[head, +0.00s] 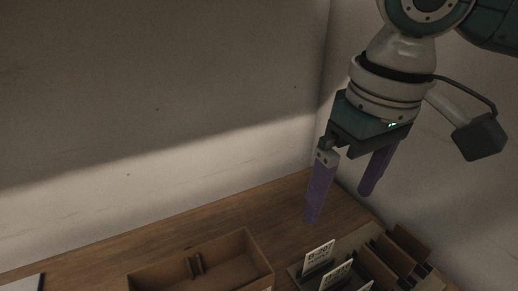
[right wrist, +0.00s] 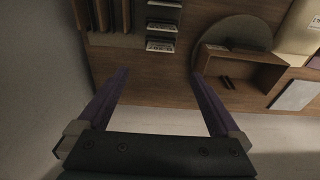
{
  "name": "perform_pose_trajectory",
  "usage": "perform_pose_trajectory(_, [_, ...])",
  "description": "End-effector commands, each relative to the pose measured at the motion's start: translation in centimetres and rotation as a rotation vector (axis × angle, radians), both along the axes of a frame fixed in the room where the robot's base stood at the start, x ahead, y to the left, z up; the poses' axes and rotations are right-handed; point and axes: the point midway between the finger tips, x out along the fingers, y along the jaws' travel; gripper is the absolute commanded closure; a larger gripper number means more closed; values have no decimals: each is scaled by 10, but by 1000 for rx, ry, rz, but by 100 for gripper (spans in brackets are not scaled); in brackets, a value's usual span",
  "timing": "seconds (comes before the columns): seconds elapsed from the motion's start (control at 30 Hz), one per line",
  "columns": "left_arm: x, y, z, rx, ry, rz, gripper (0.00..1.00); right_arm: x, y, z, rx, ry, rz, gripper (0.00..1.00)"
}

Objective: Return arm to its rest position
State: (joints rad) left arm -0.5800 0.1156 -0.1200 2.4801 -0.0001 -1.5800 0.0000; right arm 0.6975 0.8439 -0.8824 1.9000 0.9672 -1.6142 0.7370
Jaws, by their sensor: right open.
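My right gripper (head: 342,206) hangs from the upper right in the head view, above the back right corner of the table. Its two purple fingers are wide apart and nothing is between them. It also shows in the right wrist view (right wrist: 158,90), open over bare wood. My left gripper is in neither view.
An open brown box (head: 262,262) stands on the wooden table (head: 250,220). Right of it is a divided holder (head: 415,245) with label cards (head: 319,254). Walls close off the back and right. In the right wrist view, a round dark disc (right wrist: 235,32) lies by the box.

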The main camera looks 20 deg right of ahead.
Motion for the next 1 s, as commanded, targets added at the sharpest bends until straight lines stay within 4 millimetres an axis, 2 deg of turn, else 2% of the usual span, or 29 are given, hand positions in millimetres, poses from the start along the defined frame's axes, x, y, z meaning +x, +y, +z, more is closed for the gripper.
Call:
perform_pose_trajectory(0.37, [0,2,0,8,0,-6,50,0,0,-1,1,0,0,0])
perform_pose_trajectory(0.5, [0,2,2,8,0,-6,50,-6,14,-6,19,-6,49,0])
perform_pose_trajectory(0.57, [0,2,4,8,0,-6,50,-13,30,-11,43,-19,102,0])
perform_pose_trajectory(0.7, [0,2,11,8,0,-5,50,-38,77,-21,128,-87,239,0])
perform_pose_trajectory(0.8, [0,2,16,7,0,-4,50,-57,100,-21,179,-155,279,0])
perform_pose_trajectory(0.9, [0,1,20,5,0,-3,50,-73,103,-20,190,-204,264,0])
perform_pose_trajectory(1.0, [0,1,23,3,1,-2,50,-88,94,-20,168,-229,227,0])
